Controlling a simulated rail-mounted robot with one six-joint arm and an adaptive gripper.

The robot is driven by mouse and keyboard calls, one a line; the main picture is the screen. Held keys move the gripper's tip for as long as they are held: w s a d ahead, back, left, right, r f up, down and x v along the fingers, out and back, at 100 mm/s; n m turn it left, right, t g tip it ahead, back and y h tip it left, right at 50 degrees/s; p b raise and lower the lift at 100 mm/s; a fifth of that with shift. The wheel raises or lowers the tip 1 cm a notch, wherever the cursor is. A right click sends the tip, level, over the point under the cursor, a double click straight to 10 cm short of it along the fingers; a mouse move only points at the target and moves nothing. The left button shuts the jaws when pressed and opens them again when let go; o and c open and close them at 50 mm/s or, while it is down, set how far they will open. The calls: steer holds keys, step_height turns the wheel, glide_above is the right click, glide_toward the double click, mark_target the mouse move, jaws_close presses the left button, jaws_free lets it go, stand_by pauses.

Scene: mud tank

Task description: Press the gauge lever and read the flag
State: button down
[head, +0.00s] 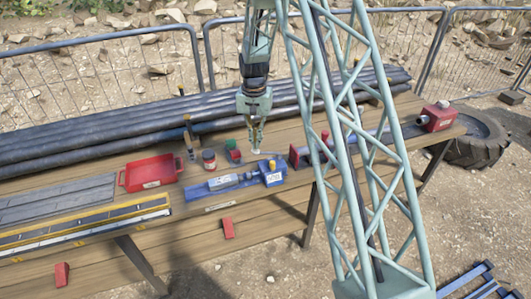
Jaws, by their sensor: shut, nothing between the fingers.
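My gripper (257,145) hangs pointing down over the wooden bench, with its fingers together and empty. Below and slightly right of it is a blue box (267,180) with a white label and a small orange-yellow piece on top. A pale cylinder (224,181) lies on a blue base to its left. A thin pale piece shows just right of my fingertips, too small to tell whether it is the gauge lever. I cannot tell the flag apart from the other small parts. My fingertips look above and behind the blue box; contact cannot be told.
A red tray (150,173), a red-lidded jar (209,159) and a green-and-red item (233,151) stand left of my gripper. Long dark pipes (120,128) lie along the back. A red block (437,117) is at the right end. My lattice column hides part of the bench.

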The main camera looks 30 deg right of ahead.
mark_target(256, 151)
steer(key=shift+f+b, duration=1.35)
steer(key=shift+f, duration=1.15)
steer(key=shift+r, duration=0.15)
steer(key=shift+r+p, duration=2.15)
steer(key=shift+r, duration=3.25)
